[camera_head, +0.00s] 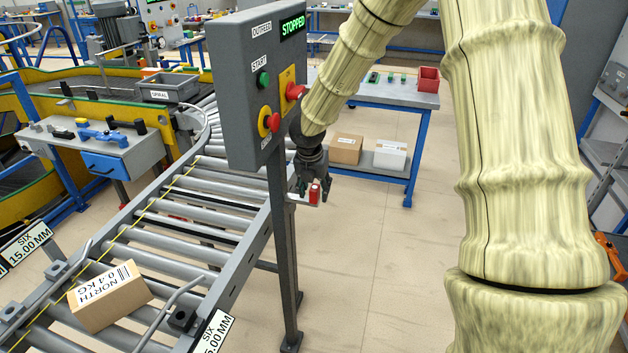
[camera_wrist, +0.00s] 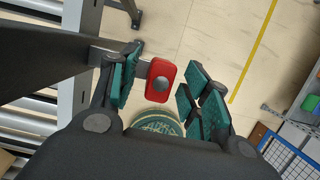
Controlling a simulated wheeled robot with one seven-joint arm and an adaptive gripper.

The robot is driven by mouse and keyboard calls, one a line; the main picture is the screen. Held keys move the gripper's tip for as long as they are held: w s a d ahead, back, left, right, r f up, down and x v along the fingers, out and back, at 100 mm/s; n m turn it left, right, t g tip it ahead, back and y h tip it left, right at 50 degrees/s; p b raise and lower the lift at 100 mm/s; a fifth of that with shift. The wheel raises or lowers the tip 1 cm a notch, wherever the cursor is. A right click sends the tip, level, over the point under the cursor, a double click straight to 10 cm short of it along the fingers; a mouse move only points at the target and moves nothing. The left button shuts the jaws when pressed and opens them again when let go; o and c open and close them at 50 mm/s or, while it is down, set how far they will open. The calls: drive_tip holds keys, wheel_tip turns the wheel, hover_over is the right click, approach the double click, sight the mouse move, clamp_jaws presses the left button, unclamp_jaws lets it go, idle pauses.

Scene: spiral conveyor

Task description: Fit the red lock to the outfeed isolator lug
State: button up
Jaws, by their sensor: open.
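The red lock (camera_wrist: 160,80) has a grey round spot on its face and sits between my open finger pads in the wrist view. My gripper (camera_wrist: 160,92) is open, with a gap visible on the lock's right. In the head view the lock (camera_head: 314,194) shows beside the dark fingers of my gripper (camera_head: 314,182), at a small plate on the control post. I cannot tell how the lock is held there. The outfeed control box (camera_head: 240,90) reads STOPPED. Its isolator (camera_head: 290,91) has a red handle on a yellow plate; I cannot make out the lug.
A roller conveyor (camera_head: 190,215) with a NORTH carton (camera_head: 108,296) lies left of the post (camera_head: 284,250). A bench with blue legs (camera_head: 410,170) stands behind, holding a red bin (camera_head: 428,79). The floor (camera_head: 370,265) right of the post is clear.

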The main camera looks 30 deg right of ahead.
drive_tip(key=shift+f, duration=0.35)
clamp_jaws()
idle(0.3)
